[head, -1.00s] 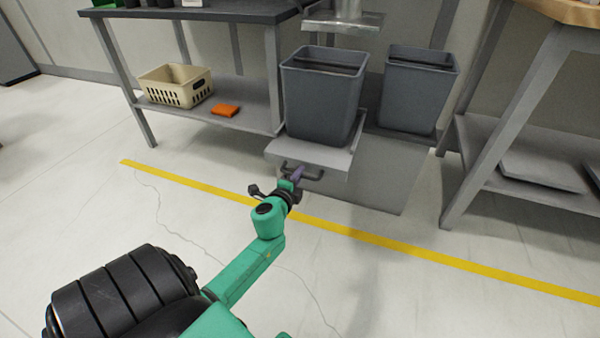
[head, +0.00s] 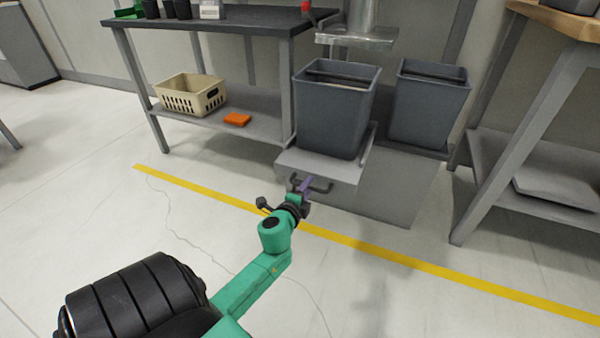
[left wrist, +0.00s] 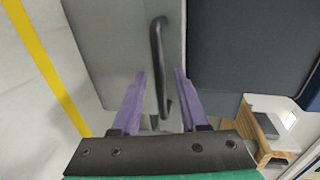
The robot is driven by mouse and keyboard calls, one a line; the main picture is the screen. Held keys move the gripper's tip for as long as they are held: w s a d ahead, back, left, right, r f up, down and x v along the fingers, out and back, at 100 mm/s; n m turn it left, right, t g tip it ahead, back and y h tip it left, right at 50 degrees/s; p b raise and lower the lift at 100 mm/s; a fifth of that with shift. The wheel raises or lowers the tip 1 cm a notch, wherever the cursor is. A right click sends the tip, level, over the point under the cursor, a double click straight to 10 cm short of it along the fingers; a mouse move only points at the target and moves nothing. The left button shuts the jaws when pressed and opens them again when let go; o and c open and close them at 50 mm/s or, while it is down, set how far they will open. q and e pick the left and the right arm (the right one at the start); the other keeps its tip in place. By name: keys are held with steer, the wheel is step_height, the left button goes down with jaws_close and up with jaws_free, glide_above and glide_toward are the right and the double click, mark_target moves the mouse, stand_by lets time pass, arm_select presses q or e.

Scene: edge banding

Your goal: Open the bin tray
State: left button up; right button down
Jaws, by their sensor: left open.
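The bin tray (head: 318,166) sticks out from the front of the grey cabinet, with a grey bin standing on it (head: 335,108). Its dark bar handle (head: 322,189) is on the front face. My left gripper (head: 304,184) is at the handle, with its purple fingers open. In the left wrist view, the handle (left wrist: 157,45) runs between the open fingers (left wrist: 160,72), apart from the left one; contact with the right one cannot be told. My right gripper is not in view.
A second grey bin (head: 430,105) stands on the cabinet (head: 385,195) to the right. A workbench (head: 215,22) with a beige basket (head: 192,95) is at left, and another table (head: 520,75) at right. Floor in front, crossed by a yellow line (head: 400,260), is clear.

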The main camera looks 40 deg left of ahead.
arm_select(q)
steer(key=v, duration=1.3)
steer(key=shift+s+d+p, duration=0.15)
steer(key=shift+s+p, duration=0.15)
steer(key=shift+s, duration=0.05)
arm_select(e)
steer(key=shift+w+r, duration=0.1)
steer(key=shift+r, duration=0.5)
